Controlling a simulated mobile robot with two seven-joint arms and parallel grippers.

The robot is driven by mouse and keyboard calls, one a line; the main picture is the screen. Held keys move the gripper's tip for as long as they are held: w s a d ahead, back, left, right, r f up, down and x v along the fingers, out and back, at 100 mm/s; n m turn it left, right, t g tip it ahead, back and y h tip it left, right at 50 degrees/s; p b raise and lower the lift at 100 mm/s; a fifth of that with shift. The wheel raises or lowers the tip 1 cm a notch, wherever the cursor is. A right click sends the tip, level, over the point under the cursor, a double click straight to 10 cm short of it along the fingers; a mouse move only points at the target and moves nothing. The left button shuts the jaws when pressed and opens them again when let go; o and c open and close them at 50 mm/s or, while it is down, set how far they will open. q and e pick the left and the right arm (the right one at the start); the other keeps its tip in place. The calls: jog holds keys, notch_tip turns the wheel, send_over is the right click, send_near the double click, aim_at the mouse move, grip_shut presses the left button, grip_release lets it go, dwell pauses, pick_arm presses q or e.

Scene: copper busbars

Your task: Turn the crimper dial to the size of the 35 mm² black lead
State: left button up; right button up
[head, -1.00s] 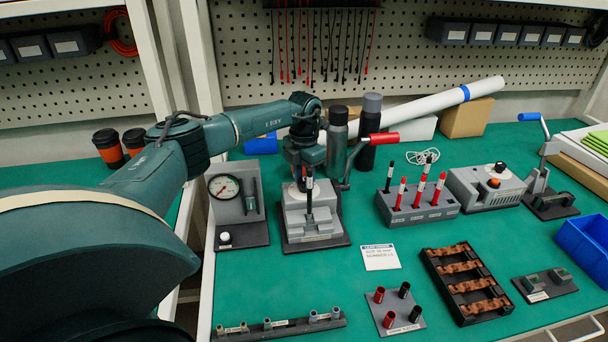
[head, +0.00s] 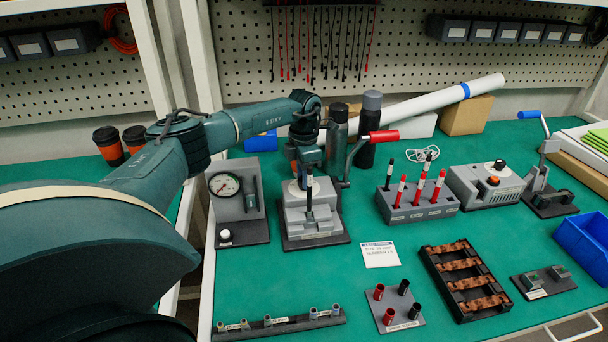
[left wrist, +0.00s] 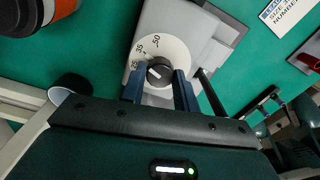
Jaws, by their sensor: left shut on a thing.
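The crimper (head: 318,222) stands at the back middle of the bench, with a white dial plate (head: 294,190) on its top. In the left wrist view, the dial plate (left wrist: 178,48) shows 25, 35 and 50 around a dark knob (left wrist: 160,72). A white line on the knob points up-left; I cannot tell exactly which number it meets. My left gripper (left wrist: 158,88) is shut on the knob from above, one blue finger on each side. Black and red leads (head: 410,190) stand in a grey rack (head: 425,211). My right gripper is out of view.
A gauge stand (head: 238,197) is close left of the crimper. Dark bottles (head: 371,128) and a red-handled lever (head: 384,136) stand close behind and right. A printed card (head: 380,255) lies in front.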

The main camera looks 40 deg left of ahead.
pick_arm(q)
jog(key=o, duration=1)
jog(key=shift+c, duration=0.2)
notch_tip(320, 180, up, 13)
jog(key=shift+r, duration=0.15)
